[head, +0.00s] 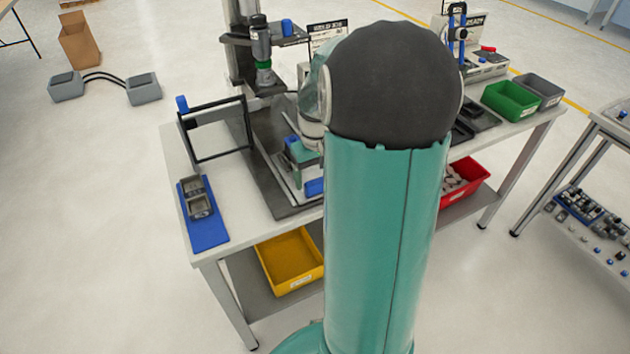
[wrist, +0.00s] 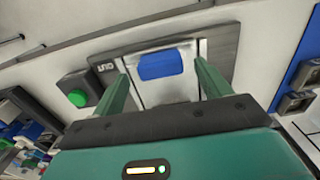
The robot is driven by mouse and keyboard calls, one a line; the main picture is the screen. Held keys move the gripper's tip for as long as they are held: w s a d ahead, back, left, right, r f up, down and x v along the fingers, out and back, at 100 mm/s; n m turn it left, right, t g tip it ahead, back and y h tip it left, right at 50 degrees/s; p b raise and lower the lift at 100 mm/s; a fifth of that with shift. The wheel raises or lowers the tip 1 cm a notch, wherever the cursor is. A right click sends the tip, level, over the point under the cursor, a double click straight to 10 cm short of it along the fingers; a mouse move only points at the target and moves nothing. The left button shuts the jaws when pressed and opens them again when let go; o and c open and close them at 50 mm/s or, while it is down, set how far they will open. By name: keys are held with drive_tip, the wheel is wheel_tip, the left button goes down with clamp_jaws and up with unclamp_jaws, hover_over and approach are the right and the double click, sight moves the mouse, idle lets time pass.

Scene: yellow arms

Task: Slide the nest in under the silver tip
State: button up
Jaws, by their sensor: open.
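In the wrist view my gripper (wrist: 160,72) is open, one green finger on each side of a blue grip block (wrist: 160,64). The block sits on a silver sliding plate, which I take for the nest (wrist: 177,90); a gap shows between fingers and block. In the head view my gripper (head: 301,168) is low over the press base, partly hidden by my arm, with the blue block (head: 315,187) beside it. The silver tip (head: 265,77) hangs below the green ring of the press head, behind and left of my gripper. Most of the nest is hidden there.
A black frame guard (head: 217,128) and a blue tray with grey parts (head: 208,228) stand left of the press. Green and grey bins (head: 510,101) are at the right.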

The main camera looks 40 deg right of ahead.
drive_tip(key=shift+f, duration=1.4)
